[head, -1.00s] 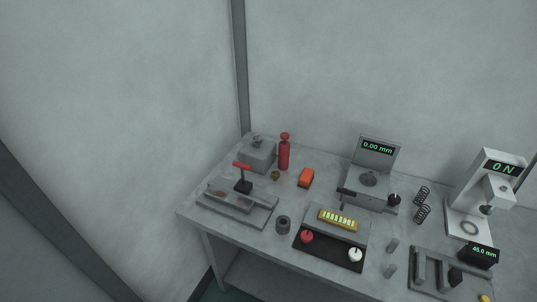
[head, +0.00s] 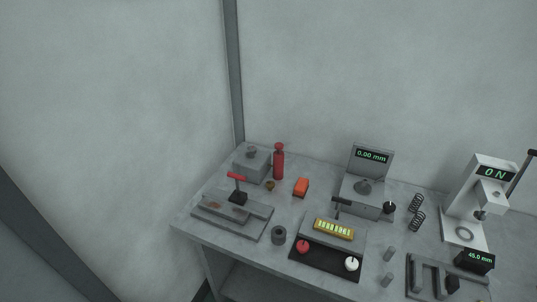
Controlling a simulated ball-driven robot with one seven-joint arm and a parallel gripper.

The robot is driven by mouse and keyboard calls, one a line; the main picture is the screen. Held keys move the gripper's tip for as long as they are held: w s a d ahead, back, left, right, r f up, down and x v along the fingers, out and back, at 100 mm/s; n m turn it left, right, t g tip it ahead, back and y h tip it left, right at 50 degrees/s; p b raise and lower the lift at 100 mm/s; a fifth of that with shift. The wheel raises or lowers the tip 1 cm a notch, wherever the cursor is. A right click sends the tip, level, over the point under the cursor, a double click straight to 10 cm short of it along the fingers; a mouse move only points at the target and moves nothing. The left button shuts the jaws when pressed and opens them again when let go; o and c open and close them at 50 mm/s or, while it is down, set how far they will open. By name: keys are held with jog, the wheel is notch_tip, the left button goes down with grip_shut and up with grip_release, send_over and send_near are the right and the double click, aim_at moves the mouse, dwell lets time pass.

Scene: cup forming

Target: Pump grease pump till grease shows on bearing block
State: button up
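A red upright cylinder with a rounded knob on top (head: 279,164), which looks like the grease pump, stands near the back left of the bench. Just left of it is a grey block with a round fitting on top (head: 251,165), which looks like the bearing block. A small brass-coloured piece (head: 270,185) lies in front of them. I cannot make out any grease on the block at this size. My gripper is not in view.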

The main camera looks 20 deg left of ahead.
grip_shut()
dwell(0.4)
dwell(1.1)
